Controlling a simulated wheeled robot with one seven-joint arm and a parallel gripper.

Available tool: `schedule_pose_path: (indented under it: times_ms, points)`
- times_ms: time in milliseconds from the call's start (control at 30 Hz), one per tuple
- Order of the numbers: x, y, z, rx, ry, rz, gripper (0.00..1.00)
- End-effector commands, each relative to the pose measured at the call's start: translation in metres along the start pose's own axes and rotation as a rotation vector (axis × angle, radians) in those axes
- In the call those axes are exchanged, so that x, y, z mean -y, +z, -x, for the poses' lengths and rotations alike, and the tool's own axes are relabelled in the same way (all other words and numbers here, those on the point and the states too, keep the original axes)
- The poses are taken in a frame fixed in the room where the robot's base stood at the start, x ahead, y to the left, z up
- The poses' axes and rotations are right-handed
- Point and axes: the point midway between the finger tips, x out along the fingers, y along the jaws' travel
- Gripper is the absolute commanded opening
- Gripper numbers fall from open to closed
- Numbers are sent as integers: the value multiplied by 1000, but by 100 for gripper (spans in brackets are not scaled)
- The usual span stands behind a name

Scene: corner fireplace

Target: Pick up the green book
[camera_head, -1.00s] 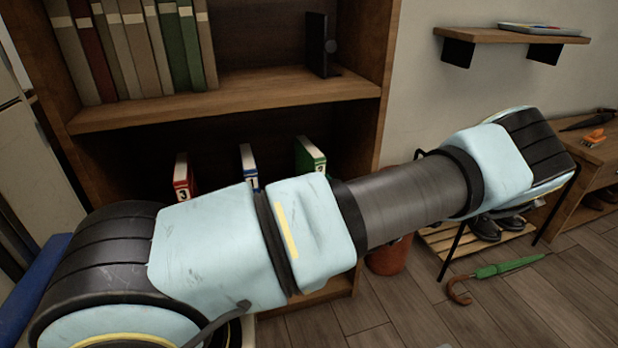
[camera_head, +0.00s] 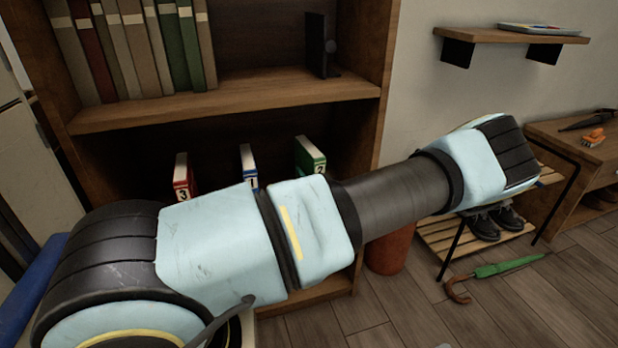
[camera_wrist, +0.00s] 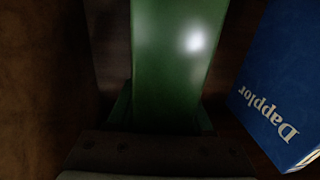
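The green book (camera_head: 311,155) with a white label marked 2 stands on the lower shelf, right of the blue book (camera_head: 249,166). In the wrist view a green book (camera_wrist: 175,60) with a bright highlight fills the middle, close to the camera. The blue book with "Dapplor" on it (camera_wrist: 275,90) is at its right, apart from it. My gripper (camera_wrist: 160,150) shows only as a dark part at the bottom of the wrist view, up against the green book's near end. Its fingers are not clear. My arm hides the gripper in the head view.
A red book (camera_head: 182,176) marked 3 stands left of the blue one on the lower shelf. The wooden bookcase (camera_head: 225,104) holds a row of books above. A brown wall (camera_wrist: 50,90) is close at the left in the wrist view. A shoe rack (camera_head: 447,239) stands right.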

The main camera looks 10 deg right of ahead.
Motion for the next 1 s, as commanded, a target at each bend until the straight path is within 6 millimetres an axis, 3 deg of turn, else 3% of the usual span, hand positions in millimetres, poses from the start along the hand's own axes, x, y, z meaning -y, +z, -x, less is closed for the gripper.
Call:
schedule_pose_path:
  times_ms: [67, 433, 867, 1000]
  points:
    - [0, 0, 0, 0, 0, 0, 42]
    - [0, 0, 0, 0, 0, 0, 0]
    - [0, -2, 0, -2, 0, 1, 0]
    - [-1, -13, 0, -3, 0, 4, 0]
